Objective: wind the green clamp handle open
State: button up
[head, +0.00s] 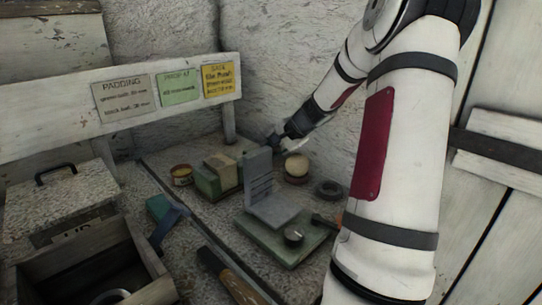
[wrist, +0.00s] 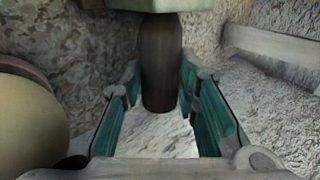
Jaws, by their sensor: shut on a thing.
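The green clamp (head: 212,184) stands on the bench left of a grey upright plate, with a beige block (head: 219,163) at its top. In the wrist view, a pale green body (wrist: 180,4) crosses the top edge, and a dark rounded handle (wrist: 160,55) extends from it between my teal-padded fingers. My gripper (wrist: 160,82) is shut on this handle. In the head view, my gripper (head: 279,141) is behind the grey plate, which hides the handle and part of the fingers.
A pale sphere (head: 297,164) sits close right of my gripper. A dark ring (head: 328,188), a tin (head: 181,174) and a blue tool (head: 172,222) lie around. The rough wall is close behind.

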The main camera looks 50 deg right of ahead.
dwell(0.3)
jog(key=o, duration=1.2)
jog(key=shift+c, duration=0.2)
notch_tip(320, 180, up, 10)
